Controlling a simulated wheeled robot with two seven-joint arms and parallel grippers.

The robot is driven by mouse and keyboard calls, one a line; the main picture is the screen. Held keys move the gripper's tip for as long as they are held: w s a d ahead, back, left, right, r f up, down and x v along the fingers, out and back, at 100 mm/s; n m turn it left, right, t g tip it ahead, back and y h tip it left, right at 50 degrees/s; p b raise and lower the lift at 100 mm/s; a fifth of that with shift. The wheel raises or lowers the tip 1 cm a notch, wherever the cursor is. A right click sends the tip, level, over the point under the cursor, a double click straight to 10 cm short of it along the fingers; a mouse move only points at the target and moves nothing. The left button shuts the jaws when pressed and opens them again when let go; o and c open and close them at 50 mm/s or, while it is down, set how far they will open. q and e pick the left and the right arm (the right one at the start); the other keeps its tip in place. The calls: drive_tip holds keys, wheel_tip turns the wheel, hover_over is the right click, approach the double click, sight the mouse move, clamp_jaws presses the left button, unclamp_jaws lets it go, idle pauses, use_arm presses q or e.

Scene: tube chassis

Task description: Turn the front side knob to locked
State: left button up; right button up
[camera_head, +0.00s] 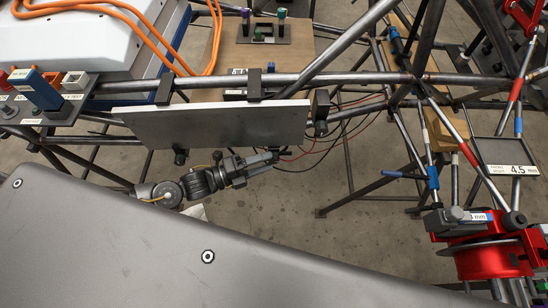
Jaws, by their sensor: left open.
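A light grey panel (212,125) hangs from the round tube by two dark clamps. My left gripper (272,157) is open, just below the panel's lower edge and right of its middle, pointing right. A small dark part (284,149) shows close to its fingertips; I cannot tell whether they touch. A dark block with a rounded end (320,112) sits at the panel's right end. No knob marked locked is readable, so I cannot tell which part is the front side knob or how it is turned. My right gripper is not in view.
Chassis tubes (400,78) cross above and right of the gripper. Thin red and black cables (318,148) hang just right of it. A red spool unit (487,262) stands at lower right. A large grey surface (120,235) fills the lower left. Bare floor (290,205) shows below the gripper.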

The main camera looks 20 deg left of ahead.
sight(274, 160)
use_arm(q)
drive_tip(key=shift+x, duration=1.75)
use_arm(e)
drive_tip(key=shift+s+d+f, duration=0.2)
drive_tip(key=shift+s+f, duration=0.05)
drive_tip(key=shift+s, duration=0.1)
use_arm(q)
drive_tip(key=c, duration=0.9)
drive_tip(key=shift+c, duration=0.3)
drive_tip(key=shift+f, duration=0.1)
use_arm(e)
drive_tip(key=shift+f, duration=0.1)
